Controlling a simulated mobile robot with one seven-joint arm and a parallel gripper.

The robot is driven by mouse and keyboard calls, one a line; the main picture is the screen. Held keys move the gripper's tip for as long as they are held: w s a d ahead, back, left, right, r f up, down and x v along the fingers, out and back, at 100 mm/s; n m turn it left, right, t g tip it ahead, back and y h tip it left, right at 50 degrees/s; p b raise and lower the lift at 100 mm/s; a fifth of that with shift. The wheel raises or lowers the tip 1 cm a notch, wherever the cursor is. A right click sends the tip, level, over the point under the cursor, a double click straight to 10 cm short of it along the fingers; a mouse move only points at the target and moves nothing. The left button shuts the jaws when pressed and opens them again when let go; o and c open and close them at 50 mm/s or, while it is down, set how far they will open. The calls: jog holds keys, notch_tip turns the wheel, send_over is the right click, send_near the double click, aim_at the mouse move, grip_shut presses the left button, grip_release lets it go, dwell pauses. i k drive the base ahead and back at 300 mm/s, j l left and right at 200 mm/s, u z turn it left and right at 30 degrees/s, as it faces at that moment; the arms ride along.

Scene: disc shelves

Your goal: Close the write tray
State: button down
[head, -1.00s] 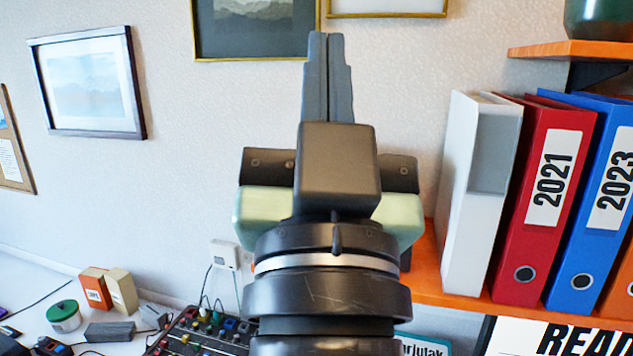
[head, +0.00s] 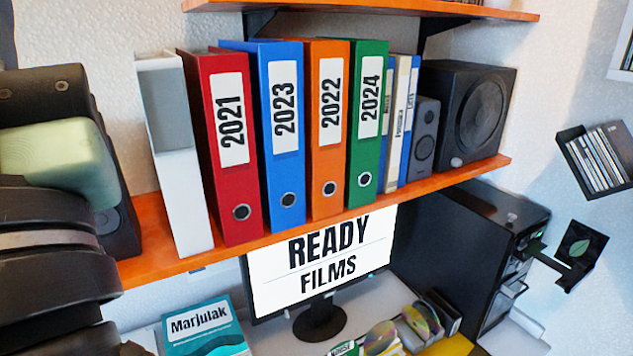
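A black computer tower (head: 462,238) stands on the desk at the right, below the shelf end. I cannot tell which is the write tray. Part of my gripper (head: 45,125) fills the left edge of the head view, far from the tower. Its fingertips are out of frame, so I cannot see whether it is open or shut.
An orange shelf (head: 240,244) holds binders (head: 322,140) and a black speaker (head: 468,112) above the tower. A monitor (head: 325,265), a teal book (head: 203,325) and loose discs (head: 420,320) are below.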

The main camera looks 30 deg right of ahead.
aim_at(571, 278)
jog(key=z, duration=1.65)
jog(key=i+l+z, duration=0.35)
jog(key=l+z, duration=0.15)
